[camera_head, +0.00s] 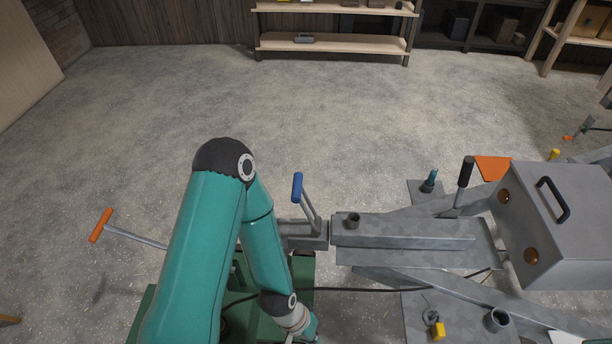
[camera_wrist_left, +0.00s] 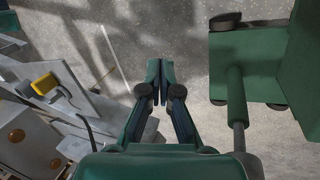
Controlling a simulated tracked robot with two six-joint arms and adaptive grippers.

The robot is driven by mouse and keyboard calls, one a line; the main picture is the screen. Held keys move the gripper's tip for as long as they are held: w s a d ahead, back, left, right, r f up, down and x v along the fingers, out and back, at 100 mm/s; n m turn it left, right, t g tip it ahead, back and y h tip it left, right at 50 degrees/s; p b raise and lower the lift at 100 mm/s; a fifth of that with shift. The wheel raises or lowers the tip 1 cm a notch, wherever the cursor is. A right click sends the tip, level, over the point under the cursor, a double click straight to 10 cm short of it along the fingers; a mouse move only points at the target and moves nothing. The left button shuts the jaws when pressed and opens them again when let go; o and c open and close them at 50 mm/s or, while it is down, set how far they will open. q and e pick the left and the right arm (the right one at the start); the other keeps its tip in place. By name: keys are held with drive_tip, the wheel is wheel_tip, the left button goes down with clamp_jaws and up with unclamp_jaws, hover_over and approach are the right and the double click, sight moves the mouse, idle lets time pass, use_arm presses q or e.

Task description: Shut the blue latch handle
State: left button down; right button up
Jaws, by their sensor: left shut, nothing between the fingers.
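The blue latch handle (camera_head: 297,187) shows in the head view, just right of my left arm. Its grip stands up at the top of a grey lever, which tilts down to the grey coupling (camera_head: 306,240) at the front of the trailer. In the head view my left arm comes down left of the handle, apart from it in the picture, and its gripper is out of sight at the bottom. In the left wrist view my left gripper (camera_wrist_left: 160,78) is shut and empty, with its fingertips together above the floor. The blue handle is not visible there. My right gripper is not in view.
The grey trailer frame (camera_head: 405,232) extends right, with a black-gripped lever (camera_head: 465,172) and a grey box (camera_head: 572,235). A yellow block (camera_head: 438,330) sits lower right. An orange-handled rod (camera_head: 101,225) is left of my arm. The floor behind the handle is clear.

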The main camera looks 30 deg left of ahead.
use_arm(q)
drive_tip(key=w+a+r+m+y+p, duration=0.1)
drive_tip(key=w+a+r+m, duration=0.2)
drive_tip(key=w, duration=0.5)
drive_tip(key=w+a+r+m+p, duration=0.1)
drive_tip(key=w+r+m, duration=0.3)
drive_tip(key=w+r, duration=0.3)
drive_tip(key=w+a+r+m+y+p, duration=0.1)
drive_tip(key=w+a+r+m, duration=0.15)
drive_tip(key=w, duration=0.65)
drive_tip(key=w+a+r+m+y, duration=0.1)
drive_tip(key=a+r, duration=0.3)
drive_tip(key=r, duration=0.7)
drive_tip(key=w+a+r+m+g+y+p, duration=0.1)
drive_tip(key=w+a+r+m, duration=0.3)
drive_tip(key=r, duration=0.8)
drive_tip(key=shift+w+y, duration=0.2)
drive_tip(key=shift+y, duration=0.2)
drive_tip(key=shift+f, duration=0.1)
